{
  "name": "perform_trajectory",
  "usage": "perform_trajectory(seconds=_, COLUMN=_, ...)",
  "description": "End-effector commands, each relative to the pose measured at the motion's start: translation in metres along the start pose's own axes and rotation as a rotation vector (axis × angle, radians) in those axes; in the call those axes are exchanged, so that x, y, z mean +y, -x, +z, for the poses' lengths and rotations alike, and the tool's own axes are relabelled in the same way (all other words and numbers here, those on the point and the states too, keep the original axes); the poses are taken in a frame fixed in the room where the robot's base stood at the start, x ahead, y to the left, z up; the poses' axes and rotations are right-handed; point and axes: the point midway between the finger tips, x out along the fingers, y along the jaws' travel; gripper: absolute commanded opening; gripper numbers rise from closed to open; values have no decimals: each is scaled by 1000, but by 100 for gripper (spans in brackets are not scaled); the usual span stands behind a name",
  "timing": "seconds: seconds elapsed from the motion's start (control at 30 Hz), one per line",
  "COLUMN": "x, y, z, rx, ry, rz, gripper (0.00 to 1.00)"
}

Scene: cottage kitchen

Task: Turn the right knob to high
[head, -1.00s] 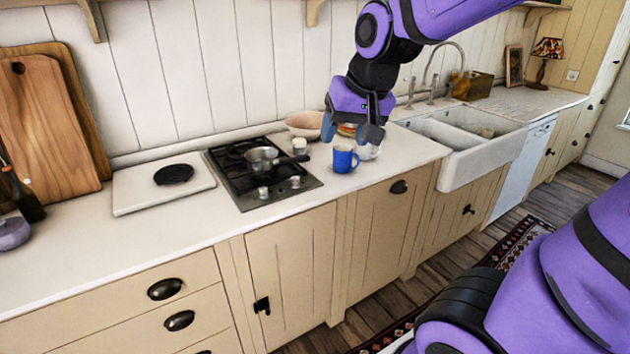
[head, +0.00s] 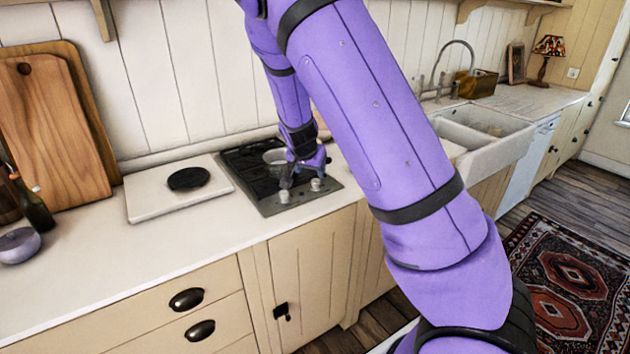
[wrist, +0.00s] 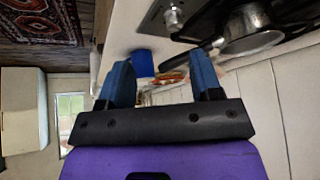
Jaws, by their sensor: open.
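The cooktop (head: 262,191) has two silver knobs on its front edge. The right knob (head: 315,184) shows just below and right of my gripper (head: 304,173) in the head view; the left knob (head: 284,197) is to its left. My gripper is above the cooktop front, its fingers apart and nothing between them. In the wrist view, a knob (wrist: 173,19), apparently the right one, lies beyond the fingertips, apart from both fingers. I cannot read the knob's setting.
A metal saucepan (wrist: 247,30) sits on the cooktop, its handle extending near the knob in the wrist view. A blue mug (wrist: 142,63) stands on the counter nearby. A white slab (head: 150,197) with a black disc lies left of the cooktop. My arm hides the counter to its right.

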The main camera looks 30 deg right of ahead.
Motion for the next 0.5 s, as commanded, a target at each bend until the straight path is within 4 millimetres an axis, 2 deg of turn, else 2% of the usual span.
perform_trajectory(seconds=0.03, x=-4, y=-14, z=-1, rx=35, ry=3, rz=19, gripper=59)
perform_trajectory(seconds=0.2, x=-16, y=-42, z=-10, rx=147, ry=-5, rz=42, gripper=59)
perform_trajectory(seconds=0.5, x=-28, y=-62, z=-20, rx=245, ry=-3, rz=44, gripper=59)
